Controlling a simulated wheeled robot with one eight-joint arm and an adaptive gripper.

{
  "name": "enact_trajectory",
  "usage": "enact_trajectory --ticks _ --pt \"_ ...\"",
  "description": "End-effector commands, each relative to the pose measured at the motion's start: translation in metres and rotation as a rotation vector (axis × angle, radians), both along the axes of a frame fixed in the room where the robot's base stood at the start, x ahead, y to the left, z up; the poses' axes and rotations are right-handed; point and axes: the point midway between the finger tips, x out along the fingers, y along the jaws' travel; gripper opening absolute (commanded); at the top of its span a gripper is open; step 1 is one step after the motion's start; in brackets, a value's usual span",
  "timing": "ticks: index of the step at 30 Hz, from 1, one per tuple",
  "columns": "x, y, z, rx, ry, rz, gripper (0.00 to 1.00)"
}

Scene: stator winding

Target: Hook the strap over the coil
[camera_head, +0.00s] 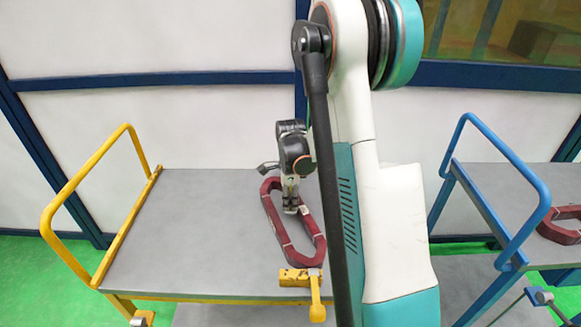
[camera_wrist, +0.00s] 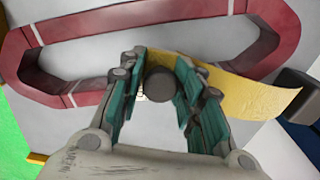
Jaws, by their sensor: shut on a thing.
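The dark red coil (camera_head: 304,235) is a long closed loop lying on the grey table; it also shows in the wrist view (camera_wrist: 130,27). My gripper (camera_head: 291,207) is over the coil opening in the head view. In the wrist view its teal-padded fingers (camera_wrist: 160,85) are on either side of a dark round piece (camera_wrist: 160,83). The yellow strap (camera_wrist: 255,92) runs from behind the fingers to the right, passing in front of part of the coil. My gripper is shut on the strap, though the exact grip is partly hidden. I cannot tell whether strap and coil touch.
The grey table (camera_head: 190,215) has a yellow rail (camera_head: 85,180) on its left and is clear there. A yellow fixture (camera_head: 302,277) sits at its front edge by the coil. A blue-railed cart (camera_head: 490,200) on the right holds another red coil (camera_head: 562,226).

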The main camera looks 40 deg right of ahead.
Motion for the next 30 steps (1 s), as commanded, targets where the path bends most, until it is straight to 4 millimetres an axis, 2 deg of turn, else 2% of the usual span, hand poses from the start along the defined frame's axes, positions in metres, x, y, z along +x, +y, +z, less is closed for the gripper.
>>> enact_trajectory --ticks 9,23,30 --pt "-0.016 0.011 -0.003 -0.001 0.002 0.000 0.08" --pt "-0.019 0.013 -0.002 -0.002 0.003 -0.001 0.08" --pt "-0.030 0.021 -0.003 -0.002 0.003 -0.001 0.08"
